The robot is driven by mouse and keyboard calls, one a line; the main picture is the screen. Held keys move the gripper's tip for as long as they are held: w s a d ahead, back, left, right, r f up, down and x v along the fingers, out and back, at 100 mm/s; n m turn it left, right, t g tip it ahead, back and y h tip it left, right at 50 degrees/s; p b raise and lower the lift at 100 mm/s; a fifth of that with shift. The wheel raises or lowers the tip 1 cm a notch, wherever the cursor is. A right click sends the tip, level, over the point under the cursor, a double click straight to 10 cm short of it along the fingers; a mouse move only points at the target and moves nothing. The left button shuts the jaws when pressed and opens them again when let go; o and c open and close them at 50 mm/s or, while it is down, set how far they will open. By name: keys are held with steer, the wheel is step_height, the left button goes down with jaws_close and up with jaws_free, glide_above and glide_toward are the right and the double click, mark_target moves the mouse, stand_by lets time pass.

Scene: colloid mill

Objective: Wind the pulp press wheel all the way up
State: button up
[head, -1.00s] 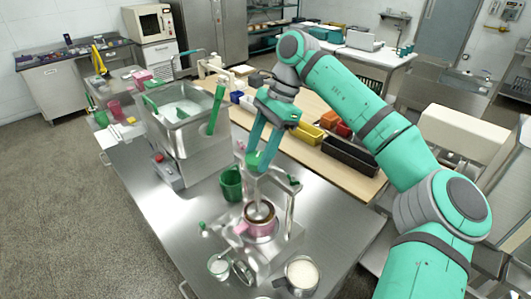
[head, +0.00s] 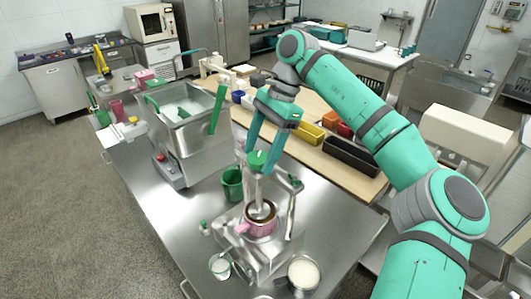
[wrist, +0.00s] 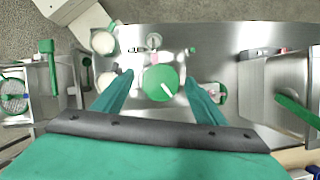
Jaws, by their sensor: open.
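My gripper (head: 261,153) points down at the wheel. In the wrist view the fingers of my gripper (wrist: 160,76) are spread wide, one on each side of the wheel, with visible gaps. Whether the fingertips reach down to rim height is hard to tell.
A steel vat machine (head: 185,125) stands left of the press. A green cup (head: 232,184) is close behind it.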

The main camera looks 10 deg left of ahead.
steer(key=v, duration=1.1)
steer(key=shift+f, duration=0.15)
steer(key=shift+d, duration=0.1)
